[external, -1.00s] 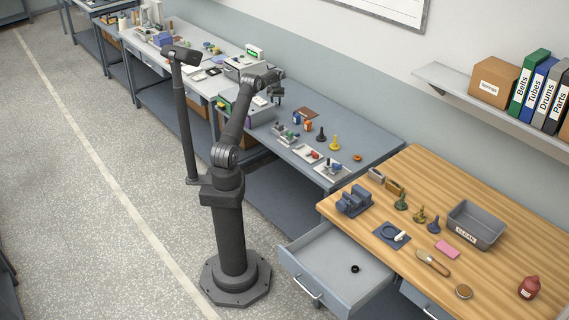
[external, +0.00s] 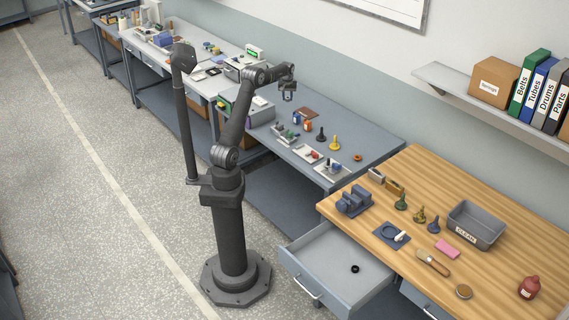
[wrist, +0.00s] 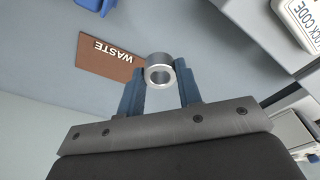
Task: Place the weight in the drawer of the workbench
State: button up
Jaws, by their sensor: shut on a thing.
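My gripper (external: 288,94) is raised above the blue-grey bench at the back. In the wrist view my gripper (wrist: 159,82) is shut on a short silver metal cylinder with a round hole, which I take as the weight (wrist: 157,58). The weight is too small to make out clearly in the external view. The workbench (external: 477,276) has a wooden top and stands at the right. Its drawer (external: 330,251) is pulled open at the left front, well away from my gripper. A small black ring (external: 355,269) lies inside the drawer.
A brown mat marked WASTE (wrist: 108,60) lies below my gripper. Trays of small parts, coloured pawn-like pieces and an orange ring (external: 357,158) stand on the grey bench. Much of the drawer floor is clear.

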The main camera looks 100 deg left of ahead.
notch_tip(320, 180, up, 5)
jog(key=w+d+m, duration=0.3)
jog(key=w+d, duration=0.8)
jog(key=w, duration=0.3)
jog(key=w+d+m, duration=0.3)
jog(key=w+d, duration=0.8)
jog(key=w, duration=0.2)
jog(key=w+d+m, duration=0.2)
jog(key=w+d, duration=0.2)
jog(key=d, duration=0.7)
jog(key=w+d+m+t, duration=0.1)
jog(key=w+d+m, duration=0.25)
jog(key=d, duration=0.75)
jog(key=w+d+m, duration=0.2)
jog(key=w+d, duration=0.3)
jog(key=d, duration=0.7)
jog(key=m+h, duration=0.2)
jog(key=m, duration=0.8)
send_over(323, 258)
jog(key=f, duration=2.7)
jog(key=shift+s+a, duration=0.15)
jog(key=shift+s, duration=0.1)
